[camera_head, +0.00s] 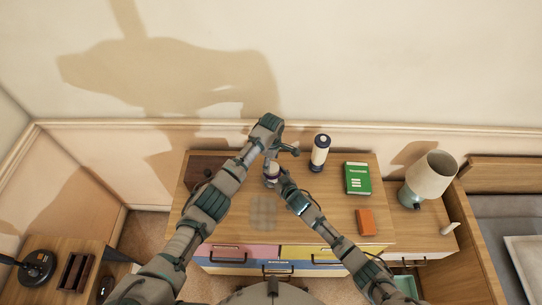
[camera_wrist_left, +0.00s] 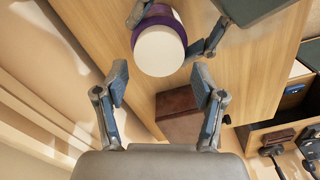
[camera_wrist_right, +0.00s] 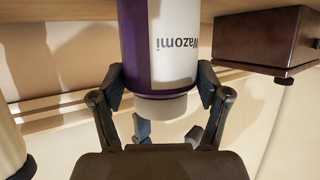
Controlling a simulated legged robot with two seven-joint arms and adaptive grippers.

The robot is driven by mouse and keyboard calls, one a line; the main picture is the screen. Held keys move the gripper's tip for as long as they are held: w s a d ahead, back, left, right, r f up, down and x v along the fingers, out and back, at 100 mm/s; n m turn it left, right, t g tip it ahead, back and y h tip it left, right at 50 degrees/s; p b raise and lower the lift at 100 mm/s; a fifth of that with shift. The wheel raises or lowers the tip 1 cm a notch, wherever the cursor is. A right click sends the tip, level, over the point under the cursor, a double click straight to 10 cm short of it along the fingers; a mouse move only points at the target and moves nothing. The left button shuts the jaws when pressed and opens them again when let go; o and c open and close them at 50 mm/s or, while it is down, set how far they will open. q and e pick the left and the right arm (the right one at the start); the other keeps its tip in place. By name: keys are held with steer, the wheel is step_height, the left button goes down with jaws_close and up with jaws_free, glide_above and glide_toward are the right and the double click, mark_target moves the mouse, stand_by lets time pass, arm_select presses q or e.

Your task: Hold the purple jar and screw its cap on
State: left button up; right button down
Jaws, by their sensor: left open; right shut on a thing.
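The purple jar (camera_head: 271,173) with a white label stands on the dresser top; the label reads "Wazomi", upside down, in the right wrist view (camera_wrist_right: 140,40). A cream-white cap (camera_wrist_right: 162,106) sits on the jar's top; the left wrist view shows it from above (camera_wrist_left: 159,51). I cannot tell how tight it is. My right gripper (camera_wrist_right: 162,88) is shut on the upper part of the jar, one finger on each side. My left gripper (camera_wrist_left: 161,88) is open and empty, close above the jar; its fingers are apart from the cap and spread wider than it.
On the dresser top (camera_head: 330,215), a dark wooden box (camera_head: 203,170) stands left of the jar. A white bottle with dark ends (camera_head: 320,153), a green book (camera_head: 357,179) and an orange block (camera_head: 366,221) are right. A lamp (camera_head: 428,178) stands farther right.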

mark_target(271, 166)
arm_select(q)
steer(key=shift+f, duration=1.8)
arm_select(e)
steer(key=shift+d+f, duration=0.1)
steer(key=shift+f, duration=0.05)
